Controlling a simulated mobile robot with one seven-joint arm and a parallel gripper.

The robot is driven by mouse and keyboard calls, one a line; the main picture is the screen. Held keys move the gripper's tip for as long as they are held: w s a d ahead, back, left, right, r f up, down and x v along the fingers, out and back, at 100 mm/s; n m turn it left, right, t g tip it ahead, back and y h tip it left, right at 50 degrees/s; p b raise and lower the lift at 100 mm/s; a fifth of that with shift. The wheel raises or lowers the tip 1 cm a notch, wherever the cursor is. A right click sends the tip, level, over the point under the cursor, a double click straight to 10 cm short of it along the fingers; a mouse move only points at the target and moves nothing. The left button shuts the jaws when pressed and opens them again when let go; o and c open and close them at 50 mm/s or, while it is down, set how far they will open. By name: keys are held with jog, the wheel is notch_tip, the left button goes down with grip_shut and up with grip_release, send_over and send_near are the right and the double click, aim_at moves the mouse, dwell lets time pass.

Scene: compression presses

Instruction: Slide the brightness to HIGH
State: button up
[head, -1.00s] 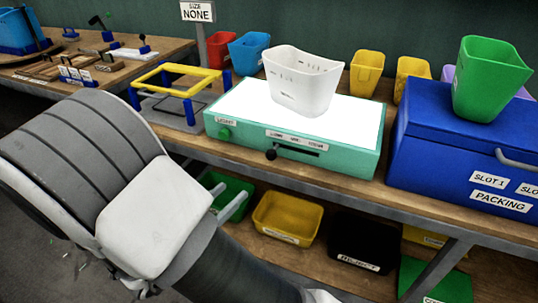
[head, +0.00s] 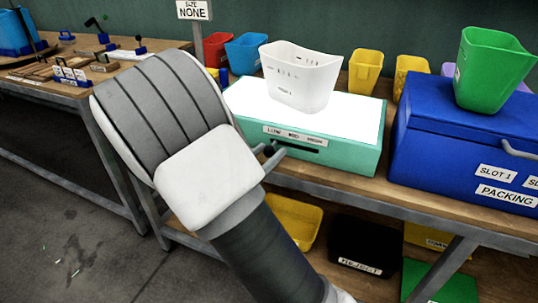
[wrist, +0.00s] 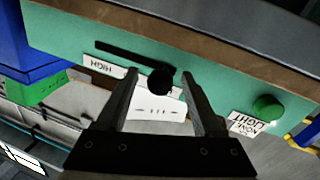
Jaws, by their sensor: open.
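The teal light box (head: 345,160) stands on the bench with a glowing white top. Its front carries a LOW, MID, HIGH label (head: 293,134) above a dark slot (head: 300,145). In the wrist view, the black slider knob (wrist: 160,80) sits at the slot's end away from the HIGH mark (wrist: 104,65). My gripper (wrist: 160,76) is open, with one finger on each side of the knob; contact is not clear. In the head view, my gripper (head: 270,155) is at the box's front left and hides the knob.
A white tub (head: 302,80) stands on the light box. A green button (wrist: 267,107) is on the box front near my gripper. A blue packing box (head: 450,150) with a green tub (head: 495,70) stands to the right. Bins sit on the shelf below.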

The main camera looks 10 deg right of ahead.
jog(key=shift+w+d, duration=0.25)
grip_shut()
dwell(1.4)
